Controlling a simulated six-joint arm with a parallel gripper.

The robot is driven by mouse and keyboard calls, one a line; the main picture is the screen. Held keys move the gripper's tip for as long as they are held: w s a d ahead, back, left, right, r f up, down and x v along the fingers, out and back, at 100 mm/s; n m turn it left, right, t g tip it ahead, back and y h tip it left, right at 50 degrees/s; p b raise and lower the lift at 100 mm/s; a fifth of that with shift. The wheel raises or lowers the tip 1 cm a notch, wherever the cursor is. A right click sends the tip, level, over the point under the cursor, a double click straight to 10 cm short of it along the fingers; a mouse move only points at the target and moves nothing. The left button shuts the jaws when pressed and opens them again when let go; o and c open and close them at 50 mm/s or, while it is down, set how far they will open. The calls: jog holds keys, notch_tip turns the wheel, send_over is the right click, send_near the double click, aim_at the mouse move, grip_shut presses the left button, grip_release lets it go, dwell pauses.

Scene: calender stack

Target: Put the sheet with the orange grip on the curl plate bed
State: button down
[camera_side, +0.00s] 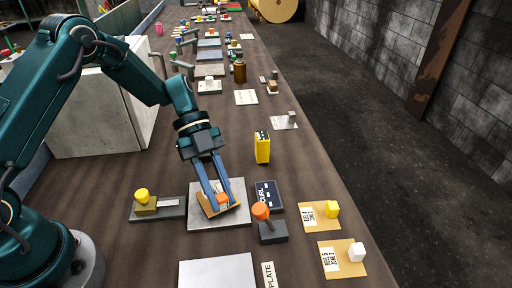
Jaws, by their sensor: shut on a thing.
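My gripper (221,203) is shut on the orange grip (222,198) of a small tan sheet (206,207). The sheet is over the grey square plate bed (236,222), next to a dark label reading CURL (268,195). The sheet looks slightly tilted, and I cannot tell whether it touches the bed. My fingers hide part of the sheet and grip.
An orange-knobbed lever (261,211) stands close at the bed's right front corner. A yellow-knobbed block (144,203) is left of it. Yellow-grip (318,215) and white-grip (343,260) sheets lie at right. A yellow device (262,147) stands behind. Another pale plate (215,272) lies in front.

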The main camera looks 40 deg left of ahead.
jog(key=shift+f, duration=0.35)
jog(key=c, duration=0.6)
grip_release()
